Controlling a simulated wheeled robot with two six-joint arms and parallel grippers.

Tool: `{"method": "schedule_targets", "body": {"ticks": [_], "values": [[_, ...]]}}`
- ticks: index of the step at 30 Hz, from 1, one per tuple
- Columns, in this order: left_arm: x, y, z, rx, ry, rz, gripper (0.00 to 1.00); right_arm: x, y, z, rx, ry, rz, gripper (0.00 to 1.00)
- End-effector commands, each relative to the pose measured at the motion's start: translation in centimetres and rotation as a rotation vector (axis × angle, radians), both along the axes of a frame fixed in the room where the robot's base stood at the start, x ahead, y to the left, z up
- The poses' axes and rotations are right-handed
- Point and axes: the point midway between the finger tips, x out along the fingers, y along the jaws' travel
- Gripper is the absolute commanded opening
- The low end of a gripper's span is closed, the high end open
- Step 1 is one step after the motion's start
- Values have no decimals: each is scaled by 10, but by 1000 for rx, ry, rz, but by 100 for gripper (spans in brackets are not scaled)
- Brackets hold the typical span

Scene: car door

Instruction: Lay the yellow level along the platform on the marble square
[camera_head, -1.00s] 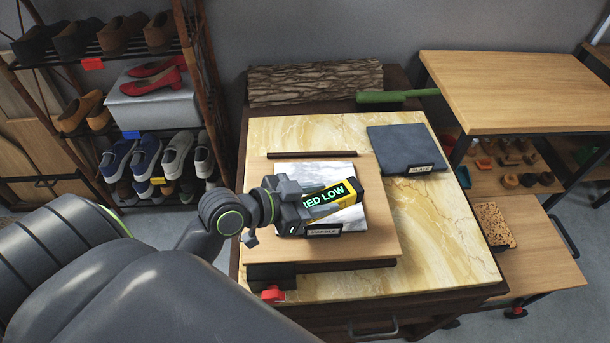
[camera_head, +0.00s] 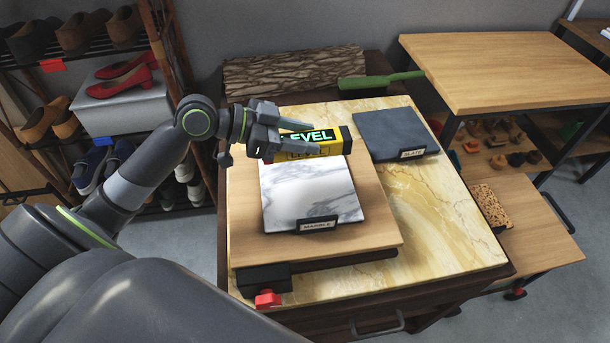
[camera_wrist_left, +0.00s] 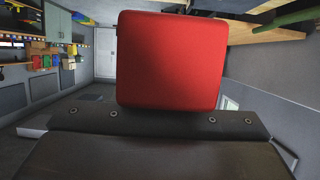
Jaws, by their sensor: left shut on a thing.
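The level and gripper hide the platform's back part. My right gripper is not in view.
A slate square (camera_head: 396,134) lies to the right on the yellow stone top (camera_head: 440,215). A log (camera_head: 290,75) and a green tool (camera_head: 380,80) lie behind. A red block (camera_head: 267,299) is at the platform's front left.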

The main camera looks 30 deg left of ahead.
Motion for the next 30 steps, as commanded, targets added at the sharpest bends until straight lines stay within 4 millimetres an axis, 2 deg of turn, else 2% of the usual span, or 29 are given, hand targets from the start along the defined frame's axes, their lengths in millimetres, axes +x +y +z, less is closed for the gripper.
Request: {"method": "schedule_targets", "body": {"ticks": [3,10,15,23,24,29,30], "values": [[0,-1,-25,-6,5,2,13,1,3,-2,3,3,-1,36],[0,0,-49,-2,3,2,13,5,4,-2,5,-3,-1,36],[0,-1,-73,-2,2,1,13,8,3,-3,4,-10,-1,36],[0,0,-79,1,-1,1,13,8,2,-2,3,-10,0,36],[-1,0,-80,1,0,1,41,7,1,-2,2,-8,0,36],[-1,0,-80,1,0,1,62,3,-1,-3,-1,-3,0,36],[-1,0,-80,1,0,1,62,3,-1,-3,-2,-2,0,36]]}}
